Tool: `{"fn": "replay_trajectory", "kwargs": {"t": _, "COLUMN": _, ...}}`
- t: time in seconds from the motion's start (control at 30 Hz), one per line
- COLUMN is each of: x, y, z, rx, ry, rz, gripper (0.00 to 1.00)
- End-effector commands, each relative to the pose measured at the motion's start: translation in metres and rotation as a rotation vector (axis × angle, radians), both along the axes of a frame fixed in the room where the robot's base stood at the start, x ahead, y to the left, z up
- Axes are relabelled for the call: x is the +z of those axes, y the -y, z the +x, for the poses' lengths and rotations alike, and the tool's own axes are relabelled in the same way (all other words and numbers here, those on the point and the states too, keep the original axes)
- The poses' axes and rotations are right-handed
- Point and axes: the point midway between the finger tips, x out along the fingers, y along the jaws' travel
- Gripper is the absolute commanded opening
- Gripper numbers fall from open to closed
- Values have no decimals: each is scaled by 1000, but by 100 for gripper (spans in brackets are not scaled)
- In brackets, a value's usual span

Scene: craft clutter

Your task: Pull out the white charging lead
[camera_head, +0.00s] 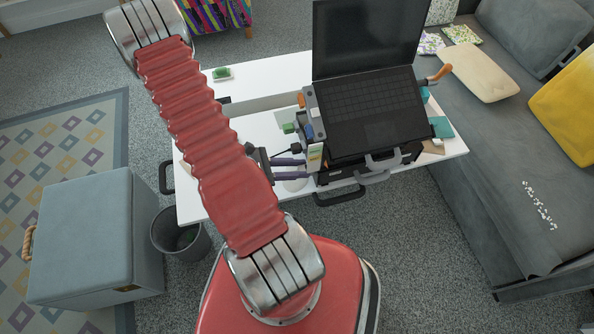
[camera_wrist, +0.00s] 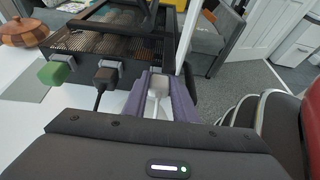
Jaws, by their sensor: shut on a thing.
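The white charging lead (camera_wrist: 157,82) shows in the wrist view as a pale plug with a thin stem, between the two purple fingers of my gripper (camera_wrist: 160,98). The fingers are shut on it. Its far end meets or lies close to the edge of the dark unit under the laptop; I cannot tell whether it is still seated. In the head view my gripper (camera_head: 291,168) is at the left side of the laptop (camera_head: 375,110), and the lead's plug is not clear there. A black plug (camera_wrist: 107,75) with a dark cable and a green plug (camera_wrist: 55,70) sit left of the white one.
A grey box (camera_head: 95,235) and a dark bin (camera_head: 181,235) stand on the floor at left. A grey sofa (camera_head: 480,150) is at right.

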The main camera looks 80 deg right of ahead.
Motion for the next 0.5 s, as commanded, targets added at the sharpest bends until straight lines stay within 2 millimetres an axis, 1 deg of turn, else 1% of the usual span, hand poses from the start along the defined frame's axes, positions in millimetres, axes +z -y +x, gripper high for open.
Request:
{"fn": "replay_trajectory", "kwargs": {"t": 0.2, "x": 0, "y": -2, "z": -2, "rx": -4, "ry": -3, "rz": 3, "gripper": 0}}
{"fn": "replay_trajectory", "kwargs": {"t": 0.5, "x": 0, "y": -4, "z": 2, "rx": -3, "ry": -3, "rz": 2, "gripper": 0}}
